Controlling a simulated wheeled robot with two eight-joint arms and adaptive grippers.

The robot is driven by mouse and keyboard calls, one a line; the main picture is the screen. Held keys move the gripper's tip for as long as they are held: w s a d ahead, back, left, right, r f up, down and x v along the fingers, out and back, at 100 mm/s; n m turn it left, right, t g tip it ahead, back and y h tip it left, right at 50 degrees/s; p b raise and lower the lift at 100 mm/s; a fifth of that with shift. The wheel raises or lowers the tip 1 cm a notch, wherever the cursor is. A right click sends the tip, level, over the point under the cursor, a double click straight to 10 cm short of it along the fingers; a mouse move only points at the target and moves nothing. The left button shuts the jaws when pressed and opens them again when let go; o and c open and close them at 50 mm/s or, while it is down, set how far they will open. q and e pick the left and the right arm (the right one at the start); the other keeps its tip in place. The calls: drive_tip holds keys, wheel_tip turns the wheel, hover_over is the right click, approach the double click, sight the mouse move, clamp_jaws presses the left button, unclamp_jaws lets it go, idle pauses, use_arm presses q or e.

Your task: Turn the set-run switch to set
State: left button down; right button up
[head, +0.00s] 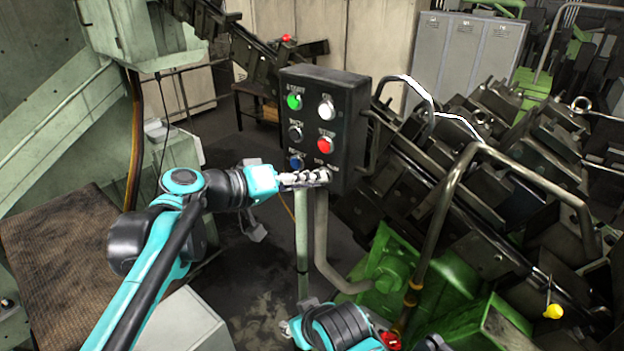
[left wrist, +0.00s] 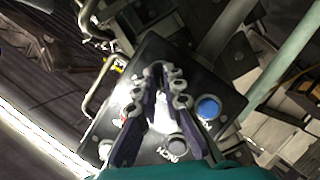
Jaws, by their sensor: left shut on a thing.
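A dark control box (head: 354,110) stands on a post, with several buttons and a lettered face. The set-run switch is at its lower right, below the red stop button (head: 324,145); my fingers mostly hide it. My left gripper (head: 322,176) reaches in from the left, its fingers shut on the switch. In the left wrist view, the two fingers (left wrist: 167,82) close together over the panel face, beside the blue button (left wrist: 208,108). The switch's exact angle cannot be told.
A bent pipe rail (head: 438,225) and green machinery (head: 395,262) stand right of the box. Grey lockers (head: 466,60) are behind.

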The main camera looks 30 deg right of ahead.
use_arm(q)
drive_tip(key=c, duration=1.6)
unclamp_jaws()
drive_tip(key=shift+c, duration=0.2)
drive_tip(key=shift+a, duration=0.1)
drive_tip(key=v, duration=1.2)
